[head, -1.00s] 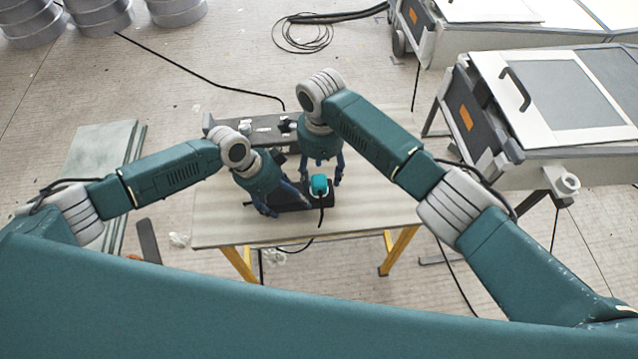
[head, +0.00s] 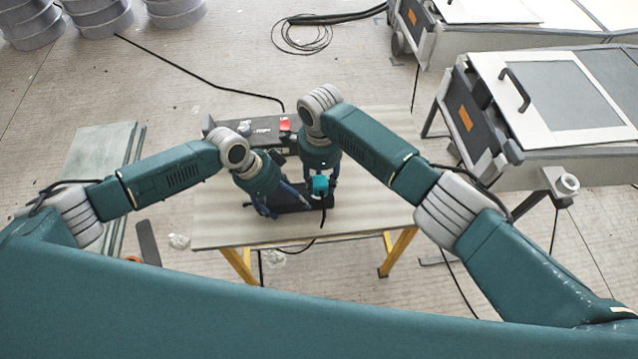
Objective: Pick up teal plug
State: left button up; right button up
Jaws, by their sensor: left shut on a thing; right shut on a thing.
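The teal plug (head: 320,187) is at the right part of a black block (head: 325,202) on the table, with a black cable hanging down from it. My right gripper (head: 321,183) comes down from above and is shut on the plug, with its fingers at the plug's sides. I cannot tell whether the plug is seated in the block or just above it. My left gripper (head: 280,208) points down at the left part of the block and is shut on it. Its fingertips and the block's left end partly hide each other.
The table (head: 375,205) has a pale top and yellow legs, with free room left and right. A dark unit (head: 230,127) with a red patch (head: 285,124) lies at the table's back edge. A grey-white cabinet (head: 490,150) stands to the right. Cables lie on the floor.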

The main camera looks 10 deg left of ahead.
aim_at(320, 181)
jog(key=shift+r, duration=0.1)
notch_tip(320, 181, up, 15)
dwell(1.0)
dwell(0.3)
pick_arm(q)
jog(key=o, duration=1.7)
